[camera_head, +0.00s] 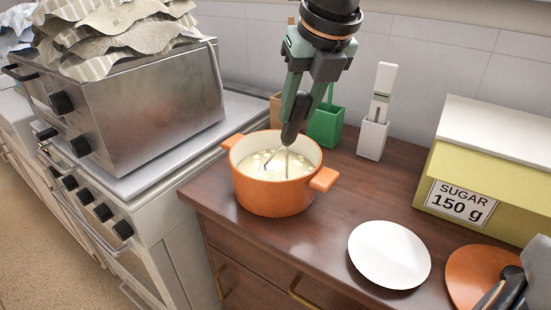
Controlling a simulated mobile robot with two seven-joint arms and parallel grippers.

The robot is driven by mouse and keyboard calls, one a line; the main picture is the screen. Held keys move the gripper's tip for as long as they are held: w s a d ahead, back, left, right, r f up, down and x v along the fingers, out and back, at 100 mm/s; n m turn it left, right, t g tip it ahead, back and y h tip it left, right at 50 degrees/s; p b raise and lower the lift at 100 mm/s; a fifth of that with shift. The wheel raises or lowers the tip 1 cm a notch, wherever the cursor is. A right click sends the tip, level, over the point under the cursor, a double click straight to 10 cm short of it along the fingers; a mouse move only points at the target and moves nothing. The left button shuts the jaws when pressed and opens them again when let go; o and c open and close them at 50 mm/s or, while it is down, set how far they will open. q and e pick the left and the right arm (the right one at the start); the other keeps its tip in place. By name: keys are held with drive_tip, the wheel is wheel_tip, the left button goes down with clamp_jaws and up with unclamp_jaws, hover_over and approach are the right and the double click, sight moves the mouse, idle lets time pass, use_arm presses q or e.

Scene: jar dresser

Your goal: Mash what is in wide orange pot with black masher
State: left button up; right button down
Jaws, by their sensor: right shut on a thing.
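The wide orange pot (272,195) stands on the brown dresser top, with a handle on each side. It holds a pale yellow, chunky food (258,166). My right gripper (296,108) comes down from above and is shut on the black masher (291,132) by its handle. The masher points down into the pot. Its thin metal wires reach the food, and its lower end is hidden in it.
Behind the pot are a green holder (325,128) and a white holder (372,139) with a utensil. A white plate (389,254), an orange plate (472,272) and a yellow sugar box (490,170) are right. A stove with a metal oven (150,115) stands left.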

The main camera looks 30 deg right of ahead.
wheel_tip(320, 180, down, 2)
drive_tip(key=shift+f+b, duration=0.1)
drive_tip(key=shift+b, duration=0.5)
drive_tip(key=shift+r+p, duration=1.95)
drive_tip(key=shift+r, duration=0.6)
use_arm(q)
drive_tip(key=shift+s+r, duration=0.1)
drive_tip(key=shift+r, duration=0.4)
use_arm(e)
drive_tip(key=shift+f, duration=0.15)
wheel_tip(320, 180, down, 5)
drive_tip(key=b, duration=0.4)
drive_tip(key=shift+r, duration=0.2)
wheel_tip(320, 180, up, 5)
drive_tip(key=p, duration=0.3)
drive_tip(key=shift+p, duration=0.3)
use_arm(q)
drive_tip(key=shift+s+f, duration=0.1)
drive_tip(key=shift+f, duration=0.15)
use_arm(e)
drive_tip(key=shift+f, duration=0.1)
